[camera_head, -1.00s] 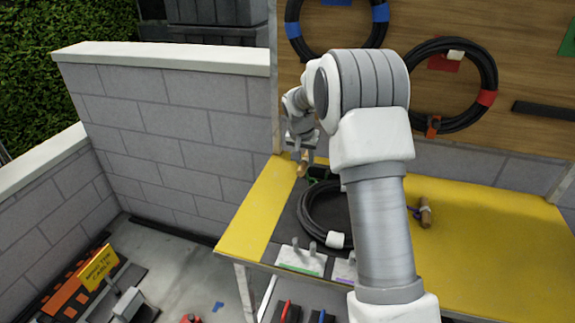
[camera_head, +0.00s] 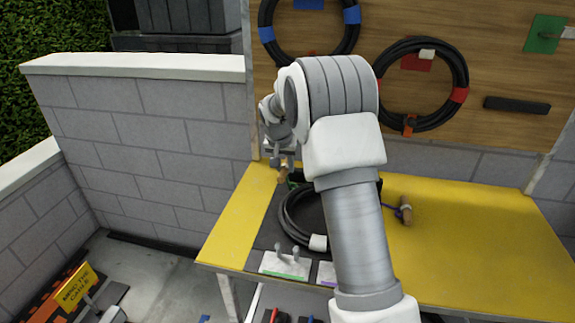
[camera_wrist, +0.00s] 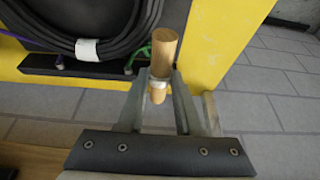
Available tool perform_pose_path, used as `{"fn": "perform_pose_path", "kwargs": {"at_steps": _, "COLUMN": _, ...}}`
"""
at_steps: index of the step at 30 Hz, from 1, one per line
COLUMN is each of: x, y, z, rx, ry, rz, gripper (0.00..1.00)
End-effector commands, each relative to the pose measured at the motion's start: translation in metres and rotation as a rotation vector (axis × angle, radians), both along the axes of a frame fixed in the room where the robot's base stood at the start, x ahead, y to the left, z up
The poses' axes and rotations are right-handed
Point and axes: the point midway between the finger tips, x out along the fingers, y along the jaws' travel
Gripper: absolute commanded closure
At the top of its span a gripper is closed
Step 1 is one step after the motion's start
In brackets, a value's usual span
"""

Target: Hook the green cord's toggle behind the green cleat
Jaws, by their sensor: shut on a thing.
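The green cord's toggle is a short wooden peg (camera_wrist: 163,50) with a pale band at its middle. My gripper (camera_wrist: 160,84) is shut on it, and it also shows in the head view (camera_head: 282,175). The green cord (camera_wrist: 138,53) runs from near the toggle to a dark bar behind the coil. The green cleat (camera_head: 284,265) is a white plate with a green stripe and upright prongs, at the table's front edge. My gripper (camera_head: 281,162) is at the far end of the table, well apart from the cleat. The cleat is not seen in the wrist view.
A black cable coil (camera_head: 290,217) lies between toggle and cleat, partly behind my arm. A purple-striped cleat (camera_head: 326,272) stands right of the green one. Another toggle (camera_head: 405,210) lies on the yellow table (camera_head: 470,245). A wooden board with hung coils rises behind.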

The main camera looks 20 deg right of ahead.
Motion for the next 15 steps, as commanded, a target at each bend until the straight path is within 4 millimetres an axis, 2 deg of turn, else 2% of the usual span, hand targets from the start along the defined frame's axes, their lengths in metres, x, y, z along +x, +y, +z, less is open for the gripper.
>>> {"fn": "perform_pose_path", "kwargs": {"at_steps": 7, "x": -0.005, "y": 0.002, "z": -0.002, "rx": -0.001, "ry": 0.0, "rz": -0.034, "gripper": 1.0}}
{"fn": "perform_pose_path", "kwargs": {"at_steps": 15, "x": -0.03, "y": 0.011, "z": -0.002, "rx": -0.002, "ry": -0.001, "rz": -0.242, "gripper": 1.0}}
